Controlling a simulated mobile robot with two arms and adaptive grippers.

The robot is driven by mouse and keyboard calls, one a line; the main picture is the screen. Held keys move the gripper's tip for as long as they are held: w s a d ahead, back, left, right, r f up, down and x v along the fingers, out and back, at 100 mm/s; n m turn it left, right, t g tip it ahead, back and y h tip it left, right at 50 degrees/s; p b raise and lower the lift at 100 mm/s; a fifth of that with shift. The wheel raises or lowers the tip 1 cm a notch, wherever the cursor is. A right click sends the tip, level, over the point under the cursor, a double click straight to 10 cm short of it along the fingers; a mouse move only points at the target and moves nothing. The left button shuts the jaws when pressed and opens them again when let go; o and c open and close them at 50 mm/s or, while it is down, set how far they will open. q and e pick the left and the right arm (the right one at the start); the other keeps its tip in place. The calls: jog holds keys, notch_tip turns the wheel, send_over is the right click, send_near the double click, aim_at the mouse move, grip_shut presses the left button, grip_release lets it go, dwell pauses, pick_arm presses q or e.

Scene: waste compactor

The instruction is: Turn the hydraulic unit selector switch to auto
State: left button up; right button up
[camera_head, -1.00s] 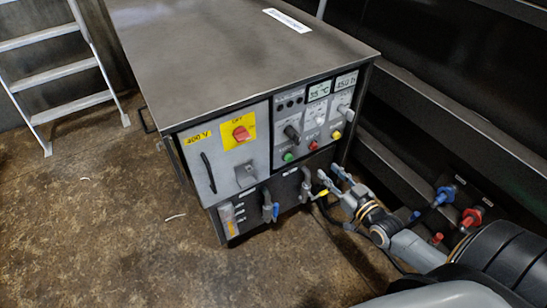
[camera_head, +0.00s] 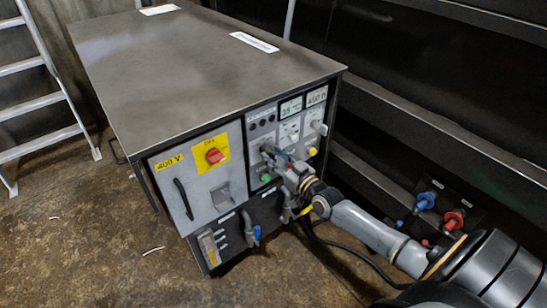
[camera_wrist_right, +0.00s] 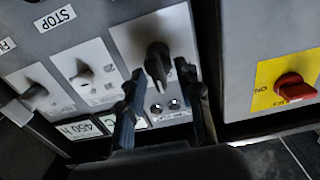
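The hydraulic unit is a metal cabinet (camera_head: 205,75) with a control panel on its front. A black selector switch (camera_wrist_right: 158,60) on a pale plate shows in the right wrist view, its label too small to read. My right gripper (camera_head: 270,155) is at the panel in the head view and hides most of this switch. In the right wrist view my right gripper (camera_wrist_right: 160,75) is open, one finger on either side of the switch. I cannot tell whether the fingers touch it. My left gripper is not in view.
A red rotary switch (camera_head: 214,156) on a yellow plate is left of the gripper; it also shows in the right wrist view (camera_wrist_right: 294,87). Other knobs (camera_wrist_right: 82,72) sit close by. Valves and hoses (camera_head: 253,232) are below. Open floor (camera_head: 90,235) lies left.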

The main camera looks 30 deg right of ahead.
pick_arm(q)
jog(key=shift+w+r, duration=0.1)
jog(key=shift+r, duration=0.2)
pick_arm(e)
jog(key=shift+w, duration=0.4)
jog(key=shift+c, duration=0.4)
grip_shut()
